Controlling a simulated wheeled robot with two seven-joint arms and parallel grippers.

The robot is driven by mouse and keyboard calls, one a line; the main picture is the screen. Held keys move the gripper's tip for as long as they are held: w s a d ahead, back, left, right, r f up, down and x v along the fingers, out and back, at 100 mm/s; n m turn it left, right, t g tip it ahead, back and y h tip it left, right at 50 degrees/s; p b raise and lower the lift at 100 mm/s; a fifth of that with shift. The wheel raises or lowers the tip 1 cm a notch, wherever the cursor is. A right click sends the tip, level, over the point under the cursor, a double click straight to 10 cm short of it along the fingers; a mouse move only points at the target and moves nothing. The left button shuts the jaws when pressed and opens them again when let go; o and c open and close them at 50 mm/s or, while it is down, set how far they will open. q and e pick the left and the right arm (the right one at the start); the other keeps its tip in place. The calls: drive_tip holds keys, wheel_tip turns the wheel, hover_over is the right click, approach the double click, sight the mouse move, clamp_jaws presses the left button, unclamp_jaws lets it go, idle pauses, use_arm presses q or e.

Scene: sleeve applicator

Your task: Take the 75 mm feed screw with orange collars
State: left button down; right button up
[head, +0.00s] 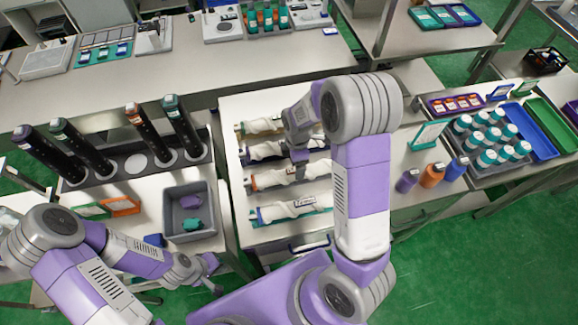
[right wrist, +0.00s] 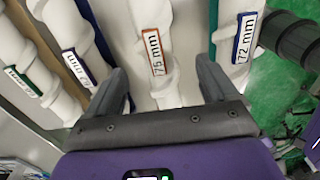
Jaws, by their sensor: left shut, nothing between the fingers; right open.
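The 75 mm feed screw is white with an orange-edged label (right wrist: 154,52). In the head view it is the third from the back (head: 275,179) of the screws lying in a row, with orange at its left end. My right gripper (right wrist: 163,82) is open, its fingers on either side of this screw in the right wrist view; I cannot tell how far above it they are. In the head view the right gripper (head: 300,162) partly hides the screws. My left gripper (head: 214,277) is shut and empty, low beside the grey bin.
The 72 mm screw with a blue label (right wrist: 245,38) lies close to the right finger. A grey bin (head: 171,222) and black cylinders (head: 91,151) stand left; bottles (head: 432,175) stand right.

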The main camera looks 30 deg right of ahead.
drive_tip(key=shift+w+d+f, duration=0.1)
drive_tip(key=shift+w+f, duration=0.15)
drive_tip(key=shift+f, duration=0.1)
drive_tip(key=shift+d+f, duration=0.1)
drive_tip(key=shift+f, duration=3.05)
drive_tip(key=shift+c, duration=0.3)
clamp_jaws()
